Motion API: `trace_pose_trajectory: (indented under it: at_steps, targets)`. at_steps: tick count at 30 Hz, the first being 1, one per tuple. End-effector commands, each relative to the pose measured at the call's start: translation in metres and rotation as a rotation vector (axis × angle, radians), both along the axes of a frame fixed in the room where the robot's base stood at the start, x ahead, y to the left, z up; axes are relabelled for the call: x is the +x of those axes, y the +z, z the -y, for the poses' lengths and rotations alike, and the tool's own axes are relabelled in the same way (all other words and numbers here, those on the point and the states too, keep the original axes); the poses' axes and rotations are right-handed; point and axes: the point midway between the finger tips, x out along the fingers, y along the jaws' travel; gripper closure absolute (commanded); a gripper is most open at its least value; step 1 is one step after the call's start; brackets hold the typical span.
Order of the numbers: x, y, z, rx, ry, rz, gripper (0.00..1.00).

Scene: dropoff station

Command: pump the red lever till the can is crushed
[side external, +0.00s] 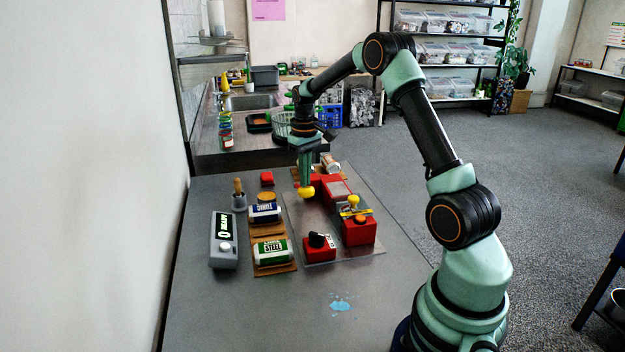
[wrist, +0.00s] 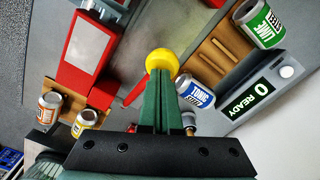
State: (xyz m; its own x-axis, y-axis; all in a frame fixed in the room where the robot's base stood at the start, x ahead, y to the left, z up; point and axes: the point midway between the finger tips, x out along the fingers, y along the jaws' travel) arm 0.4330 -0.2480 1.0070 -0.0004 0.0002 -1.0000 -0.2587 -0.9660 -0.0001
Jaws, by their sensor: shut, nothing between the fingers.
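My gripper (side external: 306,186) points straight down with its fingers shut and empty. Its tips are at the yellow ball knob (side external: 306,193) of the red lever; in the wrist view the fingertips (wrist: 160,76) overlap the knob (wrist: 161,59). They look to be touching, but a small gap cannot be ruled out. The red lever (wrist: 134,92) runs from the knob towards the red crusher body (side external: 338,190), which has a grey panel (wrist: 84,46) on top. I cannot make out a can inside the crusher. A grey display box (side external: 224,240) reads "0 READY".
A green-labelled can (side external: 271,252) and a blue-labelled can (side external: 264,213) lie on wooden racks left of the crusher. Two more cans (wrist: 49,106) (wrist: 86,121) show in the wrist view.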

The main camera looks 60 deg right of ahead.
Motion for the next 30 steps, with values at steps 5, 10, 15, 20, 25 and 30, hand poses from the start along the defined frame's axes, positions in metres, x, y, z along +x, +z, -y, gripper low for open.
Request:
trace_pose_trajectory:
  at_steps: [5,10,15,20,25,30]
  targets:
    - [-0.002,-0.011,-0.002,0.001,0.0,-0.002,1.0]
    - [-0.005,-0.024,-0.005,0.0,0.0,-0.001,1.0]
    - [-0.005,-0.027,-0.005,-0.001,0.0,0.002,1.0]
    - [-0.005,-0.026,-0.005,-0.001,0.0,0.002,1.0]
    - [-0.005,-0.031,-0.006,-0.001,0.0,0.002,1.0]
    - [-0.006,-0.044,-0.007,0.0,0.0,0.0,1.0]
